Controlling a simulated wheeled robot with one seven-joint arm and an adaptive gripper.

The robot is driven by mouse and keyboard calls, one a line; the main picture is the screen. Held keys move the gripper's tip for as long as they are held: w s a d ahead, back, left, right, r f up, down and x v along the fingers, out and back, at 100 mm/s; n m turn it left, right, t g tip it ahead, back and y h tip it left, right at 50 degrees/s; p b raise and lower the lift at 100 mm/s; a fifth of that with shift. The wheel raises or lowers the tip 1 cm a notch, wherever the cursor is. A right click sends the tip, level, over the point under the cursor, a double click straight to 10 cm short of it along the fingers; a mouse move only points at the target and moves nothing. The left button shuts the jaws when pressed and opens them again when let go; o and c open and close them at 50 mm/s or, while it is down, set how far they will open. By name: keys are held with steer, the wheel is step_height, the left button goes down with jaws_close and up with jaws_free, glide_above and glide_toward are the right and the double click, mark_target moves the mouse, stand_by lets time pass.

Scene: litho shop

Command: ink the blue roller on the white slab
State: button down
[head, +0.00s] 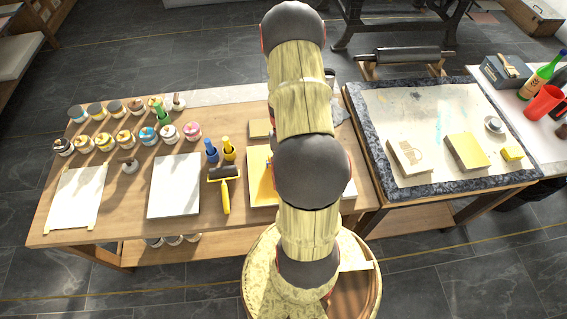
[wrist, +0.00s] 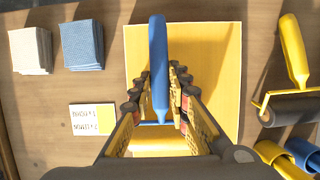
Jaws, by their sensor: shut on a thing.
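The blue roller's handle (wrist: 158,60) shows in the wrist view, between the fingers of my gripper (wrist: 160,75), which is shut on it. A blue bar crosses below the handle; the rest of the roller is hidden. The gripper and roller are over a yellow slab (wrist: 224,40); I cannot tell whether the roller touches it. In the head view my arm hides the gripper and part of this yellow slab (head: 260,190). The white slab (head: 174,185) lies bare on the wooden table, to the left of the yellow slab.
A yellow roller (head: 224,185) lies between the slabs, near blue (head: 211,151) and yellow (head: 229,150) tubes. Several ink jars (head: 125,138) stand behind the white slab. A white sheet (head: 76,198) lies at far left. A stone (head: 440,110) bearing blocks is at right.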

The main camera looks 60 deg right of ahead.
steer(key=s+a+p, duration=0.3)
steer(key=s+a, duration=0.7)
steer(key=a, duration=0.3)
steer(key=shift+s+p, duration=0.25)
steer(key=shift+p, duration=0.05)
stand_by(0.6)
steer(key=shift+f, duration=0.1)
steer(key=shift+w+d+f+b, duration=0.1)
steer(key=shift+w+d+b, duration=0.45)
steer(key=shift+w+d, duration=2.15)
steer(key=shift+w+d+b, duration=0.55)
steer(key=shift+w+d, duration=1.6)
steer(key=shift+d, duration=1.15)
steer(key=shift+w+d+f+b, duration=0.1)
steer(key=shift+w+d+b, duration=0.45)
steer(key=shift+w+d, duration=2.15)
steer(key=shift+s+d+r, duration=0.1)
steer(key=shift+s+d, duration=0.15)
steer(key=shift+d, duration=0.1)
steer(key=shift+r, duration=0.1)
steer(key=shift+r+p, duration=1.1)
steer(key=shift+r, duration=0.4)
steer(key=shift+s+f, duration=0.1)
steer(key=shift+s, duration=0.05)
